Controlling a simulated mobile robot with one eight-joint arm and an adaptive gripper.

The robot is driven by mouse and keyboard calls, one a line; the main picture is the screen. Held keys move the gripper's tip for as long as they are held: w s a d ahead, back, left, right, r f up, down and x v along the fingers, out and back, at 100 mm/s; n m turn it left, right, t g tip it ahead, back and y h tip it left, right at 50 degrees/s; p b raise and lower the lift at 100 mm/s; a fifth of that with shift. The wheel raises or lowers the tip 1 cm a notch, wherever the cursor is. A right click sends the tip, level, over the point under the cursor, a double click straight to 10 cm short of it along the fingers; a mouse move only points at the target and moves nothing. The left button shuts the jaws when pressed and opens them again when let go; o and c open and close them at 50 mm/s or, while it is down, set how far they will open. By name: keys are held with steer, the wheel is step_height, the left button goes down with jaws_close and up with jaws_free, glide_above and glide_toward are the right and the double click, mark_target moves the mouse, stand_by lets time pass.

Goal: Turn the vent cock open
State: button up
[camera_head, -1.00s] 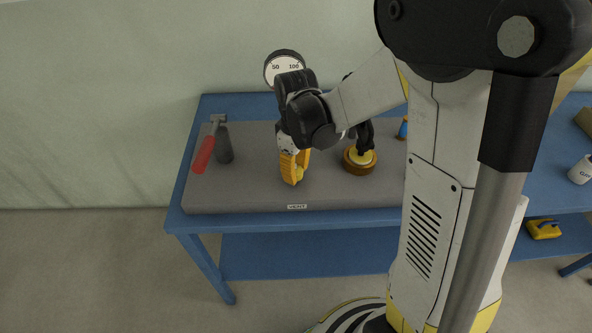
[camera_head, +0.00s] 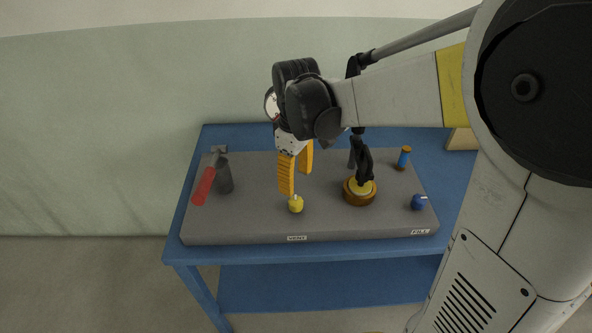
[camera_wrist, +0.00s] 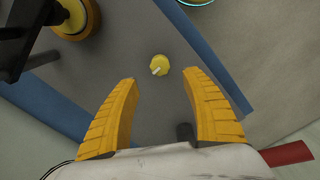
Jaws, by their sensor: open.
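The vent cock is a small yellow knob (camera_head: 295,204) with a pale pointer, on the grey slab behind the VENT label (camera_head: 297,238). In the wrist view the knob (camera_wrist: 159,65) lies beyond the fingertips, about midway between them, with its white pointer toward the lower left. My gripper (camera_head: 297,182) has yellow ribbed fingers, points down and is just above and behind the knob in the head view. In the wrist view my gripper (camera_wrist: 160,82) is open, with nothing between its fingers. The fingers look apart from the knob.
A red-handled hammer (camera_head: 205,182) and a dark cylinder (camera_head: 224,176) lie to the left. A brass-rimmed fitting (camera_head: 359,197) with a black handle stands right of the knob. A blue knob (camera_head: 418,202) by the FILL label and an orange-topped blue post (camera_head: 403,158) are further right.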

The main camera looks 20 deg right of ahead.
steer(key=shift+r, duration=1.45)
steer(key=s+r+m+t, duration=0.3)
steer(key=s+m+t, duration=0.4)
steer(key=s, duration=0.5)
steer(key=shift+s+m, duration=0.3)
steer(key=shift+m, duration=0.1)
